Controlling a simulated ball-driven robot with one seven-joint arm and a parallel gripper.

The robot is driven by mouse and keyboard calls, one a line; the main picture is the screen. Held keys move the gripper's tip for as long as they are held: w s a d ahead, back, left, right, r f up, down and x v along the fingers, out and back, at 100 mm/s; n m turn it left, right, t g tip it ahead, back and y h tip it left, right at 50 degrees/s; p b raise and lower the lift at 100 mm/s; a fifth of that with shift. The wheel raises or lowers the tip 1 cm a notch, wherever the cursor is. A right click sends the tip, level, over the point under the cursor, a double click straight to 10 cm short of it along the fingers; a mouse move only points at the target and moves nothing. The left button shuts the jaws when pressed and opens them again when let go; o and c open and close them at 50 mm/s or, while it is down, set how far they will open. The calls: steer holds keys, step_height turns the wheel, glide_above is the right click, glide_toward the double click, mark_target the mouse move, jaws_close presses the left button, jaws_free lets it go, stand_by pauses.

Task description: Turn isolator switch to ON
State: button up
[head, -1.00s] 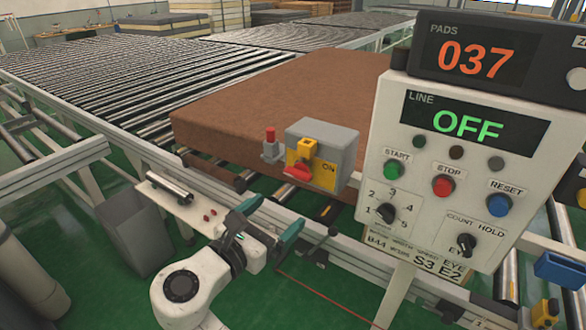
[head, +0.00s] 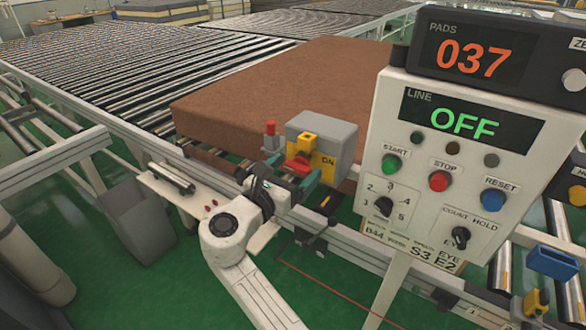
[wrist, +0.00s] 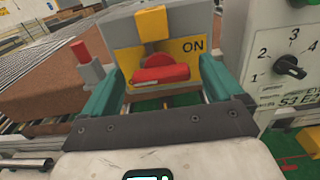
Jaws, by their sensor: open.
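The isolator switch is a grey box (head: 337,134) with a yellow plate marked ON, standing on the conveyor frame. Its red handle (wrist: 160,74) lies about crosswise in the wrist view, below a yellow tab (wrist: 152,24). In the head view the red handle (head: 298,163) is partly hidden by my gripper. My gripper (wrist: 161,86) is open, its two teal fingers on either side of the red handle. I cannot tell whether the fingers touch it. In the head view my gripper (head: 292,176) is in front of the box.
A brown mattress (head: 255,100) lies on the rollers behind the box. A small red-topped post (head: 270,136) stands left of it. A control panel (head: 445,165) with buttons and knobs stands close on the right; its LINE display reads OFF.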

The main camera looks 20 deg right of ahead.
steer(key=c, duration=1)
steer(key=shift+c, duration=0.2)
steer(key=shift+m, duration=0.3)
steer(key=m+b, duration=0.2)
steer(key=m, duration=0.2)
steer(key=shift+f+b, duration=0.15)
steer(key=shift+b, duration=0.15)
steer(key=m+b, duration=0.3)
steer(key=m, duration=0.2)
steer(key=shift+d+f, duration=0.1)
steer(key=m+b, duration=0.4)
steer(key=m, duration=0.1)
steer(key=shift+s+f+b, duration=0.1)
steer(key=shift+b, duration=0.25)
steer(key=shift+m+b, duration=1.3)
steer(key=shift+m, duration=0.4)
